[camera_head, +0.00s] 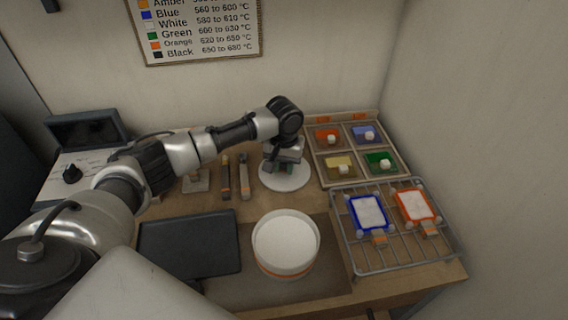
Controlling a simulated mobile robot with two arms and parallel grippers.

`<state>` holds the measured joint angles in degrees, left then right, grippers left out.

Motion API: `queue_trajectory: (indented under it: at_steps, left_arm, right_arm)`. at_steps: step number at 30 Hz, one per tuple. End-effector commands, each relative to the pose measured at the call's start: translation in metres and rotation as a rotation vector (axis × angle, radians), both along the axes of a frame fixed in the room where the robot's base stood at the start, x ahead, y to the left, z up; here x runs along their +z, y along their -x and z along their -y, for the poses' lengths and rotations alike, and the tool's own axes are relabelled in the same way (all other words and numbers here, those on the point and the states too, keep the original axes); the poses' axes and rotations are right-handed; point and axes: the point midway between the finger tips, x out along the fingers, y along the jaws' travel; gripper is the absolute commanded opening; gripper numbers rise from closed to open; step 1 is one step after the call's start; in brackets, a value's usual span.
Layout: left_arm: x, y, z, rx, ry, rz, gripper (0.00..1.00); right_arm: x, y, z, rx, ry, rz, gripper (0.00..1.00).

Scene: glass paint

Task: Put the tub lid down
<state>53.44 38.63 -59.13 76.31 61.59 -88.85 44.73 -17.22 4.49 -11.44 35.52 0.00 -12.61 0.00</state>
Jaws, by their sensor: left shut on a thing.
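The tub lid (286,184) is a flat white disc over the back middle of the table, left of the tray of coloured pots. My left gripper (283,168) points down over its centre and is shut on it; the grip itself is mostly hidden by the fingers. I cannot tell whether the lid touches the table or hangs just above it. The tub (286,272) is round and white with an orange band. It stands open, nearer the front edge, apart from the lid. My right gripper is not in view.
A wooden tray (345,153) of lidded colour compartments lies right of the lid. A wire rack (395,249) with a blue-framed and an orange-framed panel is in front of it. A dark slab (190,245) lies left of the tub. Brushes (243,178) lie left of the lid.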

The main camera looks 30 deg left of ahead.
Motion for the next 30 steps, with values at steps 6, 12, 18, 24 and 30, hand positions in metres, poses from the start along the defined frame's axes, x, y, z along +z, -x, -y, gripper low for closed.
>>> queue_trajectory:
  at_steps: [6,12,18,24,30]
  left_arm:
    - [-0.002,0.000,0.000,0.000,0.000,-0.001,0.02]
    - [-0.002,0.000,0.000,0.000,0.000,0.000,0.50]
    - [-0.002,0.000,0.000,0.000,0.000,0.000,0.50]
    - [0.008,0.000,0.001,0.000,0.001,0.002,0.50]
    - [0.046,-0.001,0.000,0.000,0.002,0.005,0.50]
  right_arm:
    - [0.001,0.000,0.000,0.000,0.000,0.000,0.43]
    - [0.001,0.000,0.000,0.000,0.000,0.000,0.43]
    - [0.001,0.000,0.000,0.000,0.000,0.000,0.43]
    - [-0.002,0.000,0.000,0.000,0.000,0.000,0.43]
    - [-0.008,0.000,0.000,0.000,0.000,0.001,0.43]
